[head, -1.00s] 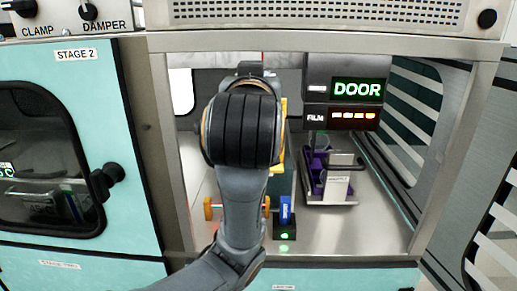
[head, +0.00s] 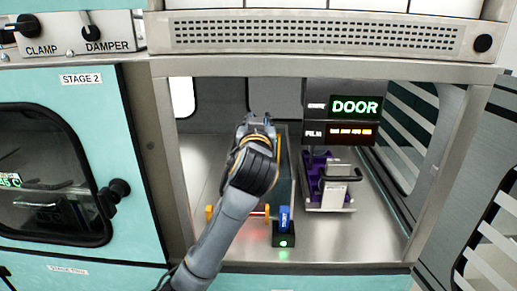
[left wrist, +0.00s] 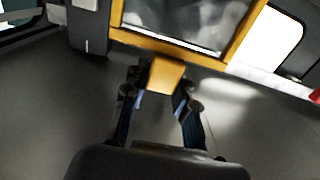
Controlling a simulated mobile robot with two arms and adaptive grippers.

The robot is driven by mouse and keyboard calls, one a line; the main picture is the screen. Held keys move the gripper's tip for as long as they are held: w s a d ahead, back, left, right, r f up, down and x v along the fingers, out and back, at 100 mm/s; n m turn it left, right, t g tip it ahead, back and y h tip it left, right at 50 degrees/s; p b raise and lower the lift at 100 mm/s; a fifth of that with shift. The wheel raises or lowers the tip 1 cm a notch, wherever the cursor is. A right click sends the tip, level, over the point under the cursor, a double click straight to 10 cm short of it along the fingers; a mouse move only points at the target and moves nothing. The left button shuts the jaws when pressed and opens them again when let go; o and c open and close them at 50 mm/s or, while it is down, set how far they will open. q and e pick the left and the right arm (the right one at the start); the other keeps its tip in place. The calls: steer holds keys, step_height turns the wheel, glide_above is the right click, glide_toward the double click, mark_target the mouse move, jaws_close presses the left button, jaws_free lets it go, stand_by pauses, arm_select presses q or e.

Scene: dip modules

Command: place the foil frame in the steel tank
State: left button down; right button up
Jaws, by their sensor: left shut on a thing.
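The foil frame (left wrist: 228,52) shows in the left wrist view as an orange-yellow border around a grey, shiny sheet, cut off at the top edge. Its tab sits between the fingers of my left gripper (left wrist: 162,88), which is shut on it. In the head view my left gripper (head: 258,128) is inside the open chamber and my wrist mostly hides it; the frame cannot be made out there. A dark upright box (head: 286,178) stands partly behind my arm. I cannot tell whether it is the steel tank. My right gripper is not in view.
A purple and steel device (head: 335,180) with a black handle stands to the right. A small black block with a blue part (head: 284,222) and green light stands in front. The DOOR display (head: 355,107) hangs above. Steel floor (head: 350,240) is clear at front right.

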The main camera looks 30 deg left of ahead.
arm_select(q)
step_height(320, 180, down, 5)
steer(key=shift+r, duration=0.2)
steer(key=shift+f+p, duration=0.55)
steer(key=shift+f, duration=1.45)
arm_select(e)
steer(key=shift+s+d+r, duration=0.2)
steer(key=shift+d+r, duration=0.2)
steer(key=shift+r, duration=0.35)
arm_select(q)
steer(key=c, duration=1.5)
jaws_free()
steer(key=shift+f, duration=0.15)
steer(key=o, duration=0.4)
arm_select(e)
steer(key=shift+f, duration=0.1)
